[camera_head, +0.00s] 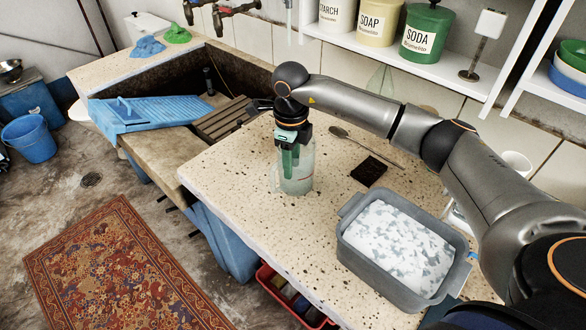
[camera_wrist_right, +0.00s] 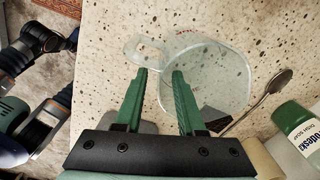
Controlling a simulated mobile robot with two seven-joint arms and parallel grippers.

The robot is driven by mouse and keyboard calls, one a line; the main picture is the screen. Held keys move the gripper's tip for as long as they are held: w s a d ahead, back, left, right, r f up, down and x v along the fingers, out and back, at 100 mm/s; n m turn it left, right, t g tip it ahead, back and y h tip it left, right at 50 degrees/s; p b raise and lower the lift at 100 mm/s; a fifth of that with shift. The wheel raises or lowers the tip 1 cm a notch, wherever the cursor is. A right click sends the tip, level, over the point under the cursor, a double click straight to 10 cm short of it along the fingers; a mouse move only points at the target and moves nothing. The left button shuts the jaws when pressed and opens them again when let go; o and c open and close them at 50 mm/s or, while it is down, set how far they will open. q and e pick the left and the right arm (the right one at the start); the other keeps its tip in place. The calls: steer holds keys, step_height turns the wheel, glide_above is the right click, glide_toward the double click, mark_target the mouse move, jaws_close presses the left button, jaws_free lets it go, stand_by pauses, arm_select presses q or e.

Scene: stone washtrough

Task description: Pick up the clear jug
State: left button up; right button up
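The clear jug (camera_head: 299,182) stands upright on the speckled stone counter, near its left edge. In the right wrist view the jug (camera_wrist_right: 222,82) has its mouth facing the camera and its handle (camera_wrist_right: 148,48) pointing left. My right gripper (camera_head: 290,160) points down over the jug. Its two green fingers (camera_wrist_right: 160,74) are apart, one close to the handle and the other overlapping the jug's near-handle side; I cannot tell whether they touch it. My left gripper seems to show only as a sliver (camera_head: 4,156) at the left edge, its fingers unclear.
A grey basin of soapy water (camera_head: 352,252) stands on the counter to the right. A dish soap bottle (camera_wrist_right: 302,130) shows in the wrist view. The trough with a blue washboard (camera_head: 150,112) is left.

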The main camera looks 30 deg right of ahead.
glide_above(291, 194)
step_height(291, 194, down, 5)
steer(key=shift+r, duration=0.2)
steer(key=shift+c, duration=0.2)
jaws_close()
steer(key=shift+r, duration=0.1)
stand_by(1.0)
